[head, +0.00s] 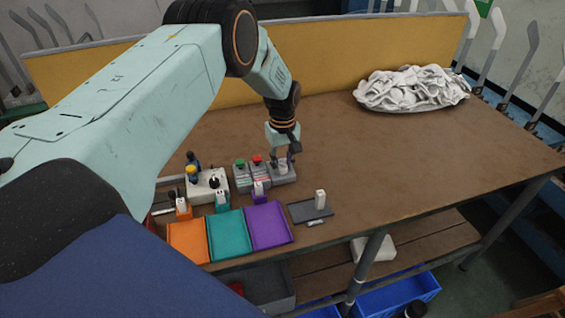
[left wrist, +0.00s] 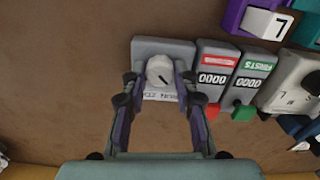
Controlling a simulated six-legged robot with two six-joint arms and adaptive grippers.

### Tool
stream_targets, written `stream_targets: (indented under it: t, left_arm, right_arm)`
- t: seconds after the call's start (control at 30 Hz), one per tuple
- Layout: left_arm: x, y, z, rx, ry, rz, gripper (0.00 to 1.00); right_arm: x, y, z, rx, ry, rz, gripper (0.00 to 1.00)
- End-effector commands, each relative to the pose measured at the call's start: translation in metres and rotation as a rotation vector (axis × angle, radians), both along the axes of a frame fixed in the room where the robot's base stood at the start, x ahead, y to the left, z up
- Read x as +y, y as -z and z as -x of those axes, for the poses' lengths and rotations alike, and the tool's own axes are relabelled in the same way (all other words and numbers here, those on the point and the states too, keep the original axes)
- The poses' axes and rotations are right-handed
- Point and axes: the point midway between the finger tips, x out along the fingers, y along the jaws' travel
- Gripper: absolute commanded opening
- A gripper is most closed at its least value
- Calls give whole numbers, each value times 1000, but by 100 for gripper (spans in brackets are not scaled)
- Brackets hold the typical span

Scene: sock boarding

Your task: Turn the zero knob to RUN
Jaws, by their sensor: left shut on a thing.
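The zero knob (left wrist: 160,70) is a round white dial with a dark pointer line, on a grey box (left wrist: 176,48). The line slants towards the lower right in the left wrist view. A white label under it has upside-down letters, partly covered, so I cannot tell which word the line faces. My left gripper (left wrist: 160,78) has one finger on each side of the knob and is shut on it. In the head view the left gripper (head: 283,157) reaches down onto the grey box (head: 284,176) from above. My right gripper is not in view.
Beside the knob box stand a red-button counter (left wrist: 215,72) and a green-button counter (left wrist: 250,80). Orange (head: 187,243), teal (head: 228,234) and purple (head: 267,225) trays lie at the front edge. A white cloth pile (head: 411,89) lies back right; the table's right middle is clear.

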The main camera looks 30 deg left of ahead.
Motion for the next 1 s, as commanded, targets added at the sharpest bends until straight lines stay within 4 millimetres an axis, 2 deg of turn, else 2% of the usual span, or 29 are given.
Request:
stream_targets:
  t: [0.03,0.07,0.3,0.67,0.77,1.0]
  left_arm:
    - [1,-5,-5,-13,-1,-2,0]
    - [1,-5,-5,-13,-1,-2,31]
    - [1,-3,-3,-8,0,-1,51]
    - [0,-4,-1,-4,0,0,52]
    - [0,-15,-2,-4,0,1,52]
    - [0,-63,-2,-8,-1,1,52]
  right_arm:
    - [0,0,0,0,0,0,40]
    - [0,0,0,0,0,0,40]
    - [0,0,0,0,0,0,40]
    - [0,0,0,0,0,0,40]
    - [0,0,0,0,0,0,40]
    - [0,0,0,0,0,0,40]
